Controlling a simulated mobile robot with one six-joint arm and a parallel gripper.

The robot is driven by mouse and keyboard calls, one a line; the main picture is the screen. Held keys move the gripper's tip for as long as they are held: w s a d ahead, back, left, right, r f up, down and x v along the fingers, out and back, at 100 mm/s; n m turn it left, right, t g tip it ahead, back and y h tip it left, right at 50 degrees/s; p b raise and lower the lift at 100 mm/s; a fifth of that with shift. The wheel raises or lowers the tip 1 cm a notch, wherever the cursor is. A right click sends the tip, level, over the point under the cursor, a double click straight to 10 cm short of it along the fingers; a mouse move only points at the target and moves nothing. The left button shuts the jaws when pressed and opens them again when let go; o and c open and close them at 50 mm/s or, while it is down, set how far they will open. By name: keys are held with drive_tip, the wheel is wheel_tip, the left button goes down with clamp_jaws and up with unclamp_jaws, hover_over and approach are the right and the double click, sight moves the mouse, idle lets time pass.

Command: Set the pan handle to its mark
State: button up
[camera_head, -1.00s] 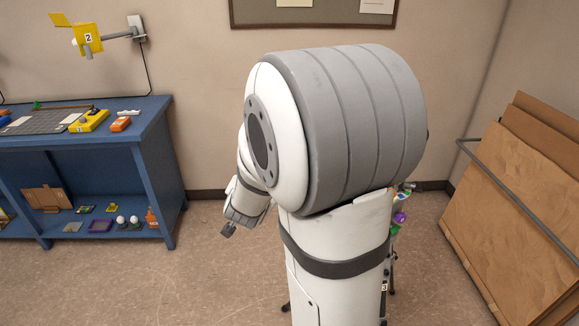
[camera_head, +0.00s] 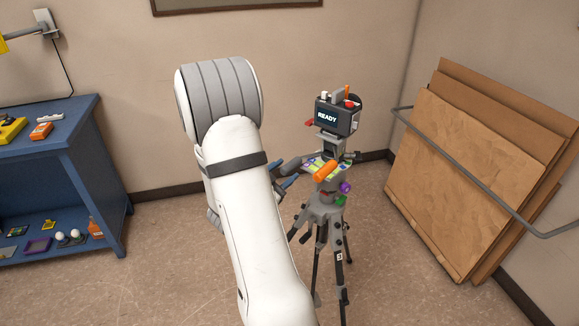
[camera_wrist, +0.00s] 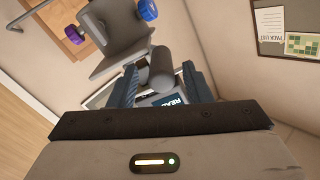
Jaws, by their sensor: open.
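A dark camera unit (camera_head: 337,118) with a screen reading READY stands on a tripod (camera_head: 322,214). I cannot tell which patch is the mark. My gripper (camera_head: 291,172) is open just left of the tripod head, apart from the orange grip. In the wrist view my open fingers (camera_wrist: 161,86) are on either side of a grey cylinder (camera_wrist: 162,65), with part of the READY screen (camera_wrist: 170,101) behind. Contact cannot be told.
A purple knob (camera_head: 345,187) sits on the tripod below the orange grip. Brown boards (camera_head: 470,180) lean behind a grey rail (camera_head: 480,190) at the right. A blue shelf unit (camera_head: 110,170) with small items stands at the left. Floor is clear between.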

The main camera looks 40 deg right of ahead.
drive_tip(key=shift+w+d, duration=0.15)
drive_tip(key=shift+d, duration=1.2)
drive_tip(key=shift+c, duration=0.4)
clamp_jaws()
drive_tip(key=shift+d, duration=0.1)
drive_tip(key=shift+f, duration=0.1)
